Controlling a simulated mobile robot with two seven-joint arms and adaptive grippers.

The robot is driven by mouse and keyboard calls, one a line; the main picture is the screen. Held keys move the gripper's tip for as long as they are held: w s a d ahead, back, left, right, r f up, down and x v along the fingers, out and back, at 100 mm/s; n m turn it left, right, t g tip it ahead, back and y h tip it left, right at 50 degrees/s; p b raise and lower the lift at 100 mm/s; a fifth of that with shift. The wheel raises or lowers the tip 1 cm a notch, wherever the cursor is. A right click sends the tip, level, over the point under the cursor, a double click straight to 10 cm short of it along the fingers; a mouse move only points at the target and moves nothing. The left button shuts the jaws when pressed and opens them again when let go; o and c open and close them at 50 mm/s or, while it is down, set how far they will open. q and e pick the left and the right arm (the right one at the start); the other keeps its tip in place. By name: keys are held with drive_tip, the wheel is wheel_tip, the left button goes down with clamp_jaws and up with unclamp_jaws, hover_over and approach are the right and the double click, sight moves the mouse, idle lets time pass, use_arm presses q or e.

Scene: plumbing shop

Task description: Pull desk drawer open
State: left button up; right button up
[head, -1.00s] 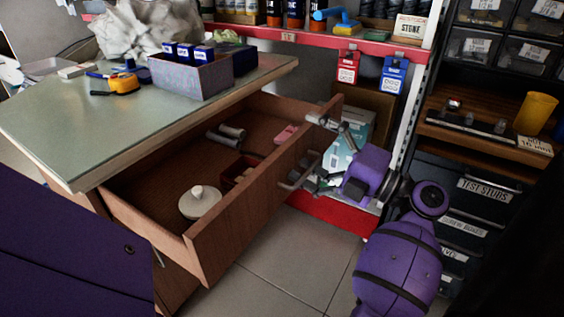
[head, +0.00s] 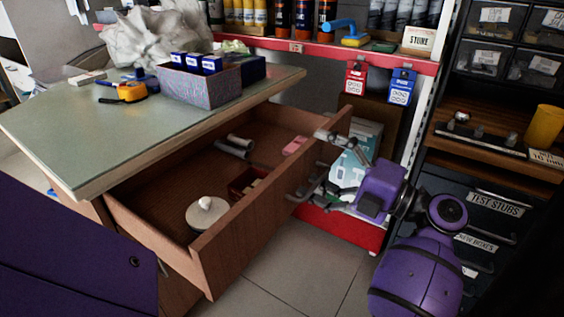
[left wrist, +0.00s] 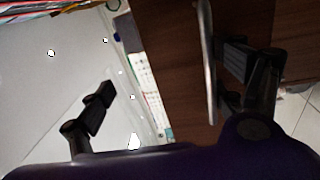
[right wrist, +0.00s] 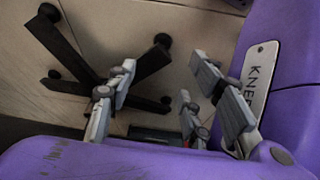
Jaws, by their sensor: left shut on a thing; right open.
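The brown desk drawer (head: 245,235) stands well open under the pale green desk top (head: 90,120). Its metal bar handle (head: 303,190) is on the front panel and shows as an upright bar in the left wrist view (left wrist: 207,60). My left gripper (head: 322,163) is at the handle, its arm in from the lower right. In the left wrist view the bar lies between the fingers, close beside the right one. The other finger stands well apart. My right gripper (right wrist: 165,80) is open and empty over the floor and out of the head view.
The drawer holds a round lidded dish (head: 206,213), a dark red box (head: 243,184), grey tubes (head: 235,148) and a pink item (head: 295,145). A red-edged shelf (head: 325,50) and black drawer unit (head: 480,215) stand right. Bare floor (head: 300,265) lies before the drawer.

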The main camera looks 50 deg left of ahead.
use_arm(q)
drive_tip(key=shift+r+b+v, duration=0.25)
drive_tip(key=shift+b+v, duration=0.15)
drive_tip(key=shift+v, duration=0.8)
drive_tip(key=shift+r+b+v, duration=0.25)
drive_tip(key=shift+b+v, duration=0.1)
drive_tip(key=shift+v, duration=0.85)
drive_tip(key=shift+c, duration=0.8)
drive_tip(key=v, duration=0.2)
drive_tip(key=shift+w+d+r, duration=0.1)
drive_tip(key=shift+d+r, duration=0.1)
drive_tip(key=shift+d, duration=0.1)
drive_tip(key=c, duration=1.1)
drive_tip(key=shift+d+f+b, duration=0.15)
drive_tip(key=shift+d+b, duration=0.15)
drive_tip(key=shift+b, duration=0.1)
drive_tip(key=shift+c, duration=0.2)
drive_tip(key=shift+a, duration=0.1)
